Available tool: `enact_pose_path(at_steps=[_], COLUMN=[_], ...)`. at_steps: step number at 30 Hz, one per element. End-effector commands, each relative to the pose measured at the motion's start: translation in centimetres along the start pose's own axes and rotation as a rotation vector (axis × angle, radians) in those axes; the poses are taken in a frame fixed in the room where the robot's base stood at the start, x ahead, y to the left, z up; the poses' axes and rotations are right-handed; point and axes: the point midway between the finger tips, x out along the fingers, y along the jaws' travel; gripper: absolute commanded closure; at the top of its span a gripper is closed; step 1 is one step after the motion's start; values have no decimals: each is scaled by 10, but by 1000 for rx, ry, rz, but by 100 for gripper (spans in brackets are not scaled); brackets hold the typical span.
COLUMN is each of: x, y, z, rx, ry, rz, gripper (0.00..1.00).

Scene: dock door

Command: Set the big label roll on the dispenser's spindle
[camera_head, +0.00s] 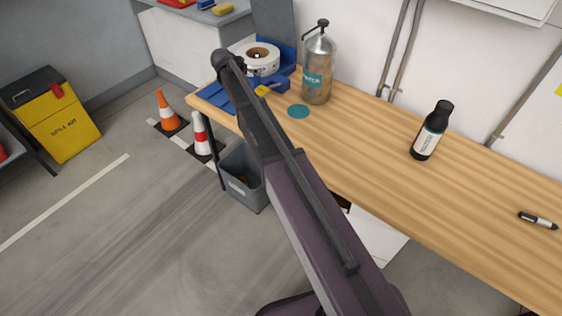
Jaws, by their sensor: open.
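A white label roll (263,67) with a dark core hole lies with its round face up at the far left end of the workbench. It is at the blue dispenser (288,50), whose blue parts show behind and in front of it. A small pale spot shows in the core; I cannot tell whether it is the spindle or whether the roll sits around it. My dark arm reaches from the bottom up to the dispenser's left and covers part of this area. I cannot make out my gripper's jaws.
On the wooden workbench (385,190) stand a pump bottle (319,70) by the dispenser and a dark bottle (432,131). A teal disc (298,111) and a marker (538,220) lie there. A grey bin (243,178), cones (202,136) and a yellow spill-kit box (60,122) stand on the floor.

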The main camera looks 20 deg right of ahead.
Motion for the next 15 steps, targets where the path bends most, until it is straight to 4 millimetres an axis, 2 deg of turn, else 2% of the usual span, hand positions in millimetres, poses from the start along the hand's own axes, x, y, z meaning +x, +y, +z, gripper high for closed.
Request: enact_pose_path(at_steps=[1, 3, 8, 15], x=[-10, -19, -44, -98], y=[28, 51, 102, 171], z=[30, 60, 131, 242], rx=[-20, -57, -144, -294], ry=[-47, -116, -271, -493], rz=[-4, -19, -75, -228], gripper=[0, 0, 0, 0])
